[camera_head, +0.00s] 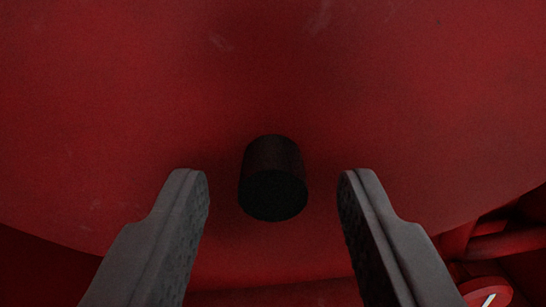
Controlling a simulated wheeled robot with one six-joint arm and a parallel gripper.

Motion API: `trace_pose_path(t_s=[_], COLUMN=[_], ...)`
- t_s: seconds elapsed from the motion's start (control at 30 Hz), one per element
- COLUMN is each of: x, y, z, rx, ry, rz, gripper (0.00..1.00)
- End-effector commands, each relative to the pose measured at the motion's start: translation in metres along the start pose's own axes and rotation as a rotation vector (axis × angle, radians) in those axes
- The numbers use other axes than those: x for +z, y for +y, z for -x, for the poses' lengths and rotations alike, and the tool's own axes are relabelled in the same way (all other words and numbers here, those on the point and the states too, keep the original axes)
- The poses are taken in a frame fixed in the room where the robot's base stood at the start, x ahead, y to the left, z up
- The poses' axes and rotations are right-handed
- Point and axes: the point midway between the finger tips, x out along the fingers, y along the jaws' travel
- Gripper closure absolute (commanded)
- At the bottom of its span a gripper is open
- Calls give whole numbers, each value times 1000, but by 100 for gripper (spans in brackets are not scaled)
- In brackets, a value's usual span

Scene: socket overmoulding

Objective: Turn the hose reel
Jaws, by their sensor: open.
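The red hose reel (300,70) fills most of the view as a broad, slightly scuffed disc face. A short black cylindrical knob (272,180) sticks out from its lower middle part. My gripper (272,188) is open, with one grey finger on each side of the knob. Gaps show between the knob and both fingers in the picture. Whether the fingertips reach past the knob's end in depth is hard to tell.
The reel's curved lower edge crosses the bottom of the view. Below it at the right are red tubular parts (505,243) and a round red and white piece (487,295), partly cut off. The lower left is dark red and unclear.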

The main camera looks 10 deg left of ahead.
Motion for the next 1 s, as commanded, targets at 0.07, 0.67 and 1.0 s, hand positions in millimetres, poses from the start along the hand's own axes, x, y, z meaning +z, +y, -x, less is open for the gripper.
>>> trace_pose_path(t_s=[0.07,0.67,1.0], x=[0,0,1], y=[0,0,-6], z=[-3,-5,-5], rx=[0,0,-1], ry=[0,0,0], rz=[0,0,-39], gripper=[57,100,100])
